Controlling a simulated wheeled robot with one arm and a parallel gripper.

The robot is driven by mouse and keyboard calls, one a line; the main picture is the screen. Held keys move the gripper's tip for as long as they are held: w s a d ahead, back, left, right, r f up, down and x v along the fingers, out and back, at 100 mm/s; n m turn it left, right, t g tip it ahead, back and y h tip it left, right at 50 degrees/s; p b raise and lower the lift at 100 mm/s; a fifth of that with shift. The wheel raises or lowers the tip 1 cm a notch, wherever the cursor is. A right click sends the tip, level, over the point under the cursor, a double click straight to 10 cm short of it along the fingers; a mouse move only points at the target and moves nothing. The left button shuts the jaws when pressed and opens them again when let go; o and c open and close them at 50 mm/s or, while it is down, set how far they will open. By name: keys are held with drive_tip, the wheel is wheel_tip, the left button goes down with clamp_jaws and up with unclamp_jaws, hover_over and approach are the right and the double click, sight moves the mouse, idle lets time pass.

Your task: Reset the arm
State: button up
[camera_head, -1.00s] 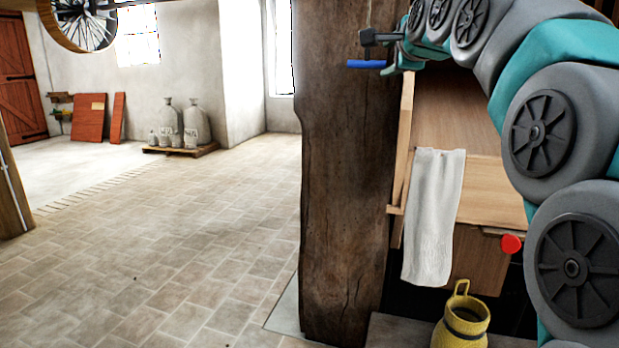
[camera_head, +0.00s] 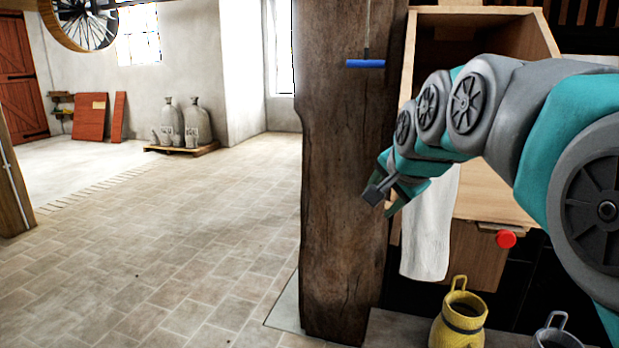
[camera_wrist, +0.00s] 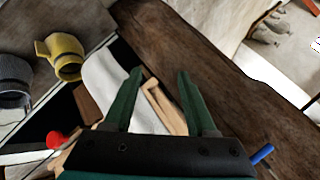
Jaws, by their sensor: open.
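My gripper (camera_head: 385,197) is at the end of my teal and grey arm, in front of the wooden pillar and the cloth in the head view. In the wrist view my gripper (camera_wrist: 158,78) has its two green fingers apart, with nothing held between them. The white cloth (camera_head: 428,240) hangs down the front of the wooden bin, partly hidden behind my arm. The cloth also shows behind the left finger in the wrist view (camera_wrist: 100,75).
A dark wooden pillar (camera_head: 340,200) stands close beside my gripper. A blue handle (camera_head: 365,63) hangs before it. The wooden bin (camera_head: 490,205) has a red knob (camera_head: 505,239). A yellow jug (camera_head: 460,318) and grey jug (camera_head: 557,335) stand below. The tiled floor left is open.

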drive_tip(key=s+f+n+g, duration=0.3)
drive_tip(key=s+f, duration=0.6)
drive_tip(key=s, duration=0.3)
drive_tip(key=s+d+f+n+g, duration=0.1)
drive_tip(key=s+f+n+g, duration=0.3)
drive_tip(key=s+f, duration=0.4)
drive_tip(key=s+f+n+g+h, duration=0.1)
drive_tip(key=s+f+n+g, duration=0.2)
drive_tip(key=s+f, duration=0.6)
drive_tip(key=s, duration=0.6)
drive_tip(key=shift+s+d+f+g, duration=0.3)
drive_tip(key=shift+s+d+f, duration=0.05)
